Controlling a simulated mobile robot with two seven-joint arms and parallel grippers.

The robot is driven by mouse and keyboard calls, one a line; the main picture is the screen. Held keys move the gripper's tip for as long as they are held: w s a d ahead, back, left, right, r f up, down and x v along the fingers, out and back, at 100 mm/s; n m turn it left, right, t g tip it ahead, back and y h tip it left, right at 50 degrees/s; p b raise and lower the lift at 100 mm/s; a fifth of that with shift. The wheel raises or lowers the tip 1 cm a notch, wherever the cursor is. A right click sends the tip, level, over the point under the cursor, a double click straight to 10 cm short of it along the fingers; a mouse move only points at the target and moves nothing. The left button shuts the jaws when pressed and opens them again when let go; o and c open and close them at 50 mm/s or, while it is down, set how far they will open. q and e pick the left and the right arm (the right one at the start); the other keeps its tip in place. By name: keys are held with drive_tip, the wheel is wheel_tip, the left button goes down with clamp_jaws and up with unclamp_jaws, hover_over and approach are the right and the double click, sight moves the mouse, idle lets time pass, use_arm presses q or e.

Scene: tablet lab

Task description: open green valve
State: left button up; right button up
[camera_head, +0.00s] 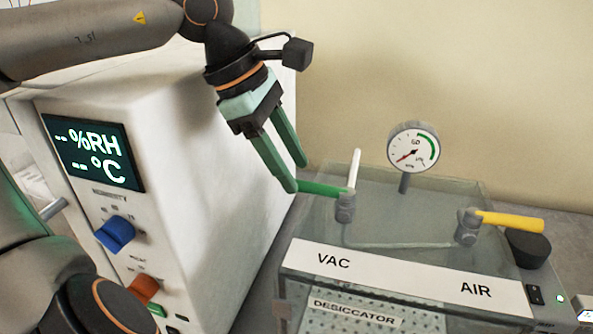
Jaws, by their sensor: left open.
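The green valve handle (322,189) sits at the back left of the clear desiccator box (440,195), on a grey valve body (345,207). The handle lies roughly level and points left, away from the valve body. My left gripper (297,176) comes down from the upper left with its two green fingers apart and nothing held between them. Its nearer fingertip is right at the handle's free left end. I cannot tell whether they touch. My right gripper is not in view.
A white rod (353,169) stands upright by the green valve. A white cabinet (190,170) with a display stands close on the left.

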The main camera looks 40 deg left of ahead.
use_arm(q)
drive_tip(key=shift+x, duration=1.1)
clamp_jaws()
drive_tip(key=shift+r, duration=0.1)
idle(0.6)
